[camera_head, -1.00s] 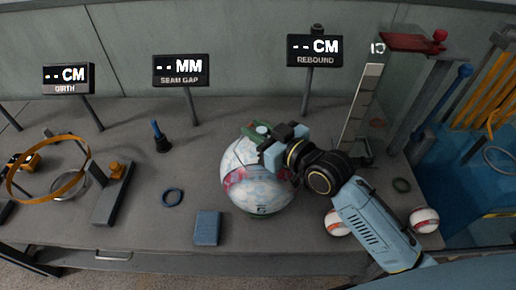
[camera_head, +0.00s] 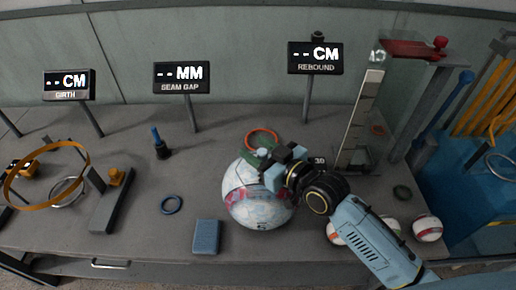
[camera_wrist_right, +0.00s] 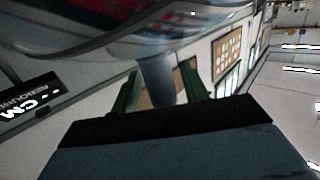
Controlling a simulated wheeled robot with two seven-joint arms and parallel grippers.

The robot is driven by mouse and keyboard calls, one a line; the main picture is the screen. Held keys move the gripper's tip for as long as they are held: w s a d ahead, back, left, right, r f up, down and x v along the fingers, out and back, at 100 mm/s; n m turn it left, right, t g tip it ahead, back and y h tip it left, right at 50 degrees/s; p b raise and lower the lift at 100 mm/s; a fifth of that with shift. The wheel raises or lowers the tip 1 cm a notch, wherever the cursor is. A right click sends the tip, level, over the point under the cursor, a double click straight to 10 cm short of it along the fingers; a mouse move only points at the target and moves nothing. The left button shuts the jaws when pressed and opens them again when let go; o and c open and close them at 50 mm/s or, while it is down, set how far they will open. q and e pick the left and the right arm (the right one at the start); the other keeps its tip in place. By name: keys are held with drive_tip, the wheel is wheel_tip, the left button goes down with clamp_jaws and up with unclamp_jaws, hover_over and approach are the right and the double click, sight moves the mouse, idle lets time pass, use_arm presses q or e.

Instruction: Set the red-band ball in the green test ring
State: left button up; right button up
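A large white ball (camera_head: 258,212) with pink-red and blue patches stands near the middle of the table. My right gripper (camera_head: 264,164) is at its upper right side; contact cannot be judged. In the right wrist view its two green fingers (camera_wrist_right: 160,88) are apart, with a grey cylinder between them and gaps beside it. Smaller banded balls lie at the front right: a red-banded one (camera_head: 427,228) and another partly hidden by my arm (camera_head: 335,232). My left gripper is out of view.
An orange-red ring (camera_head: 262,136) lies behind the large ball. A blue ring (camera_head: 172,204) and a blue block (camera_head: 206,236) lie left of it. The rebound column (camera_head: 362,115) stands behind right. The girth hoop (camera_head: 48,203) is at far left.

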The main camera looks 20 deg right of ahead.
drive_tip(key=shift+r, duration=0.35)
drive_tip(key=v, duration=1.2)
drive_tip(key=shift+p, duration=0.3)
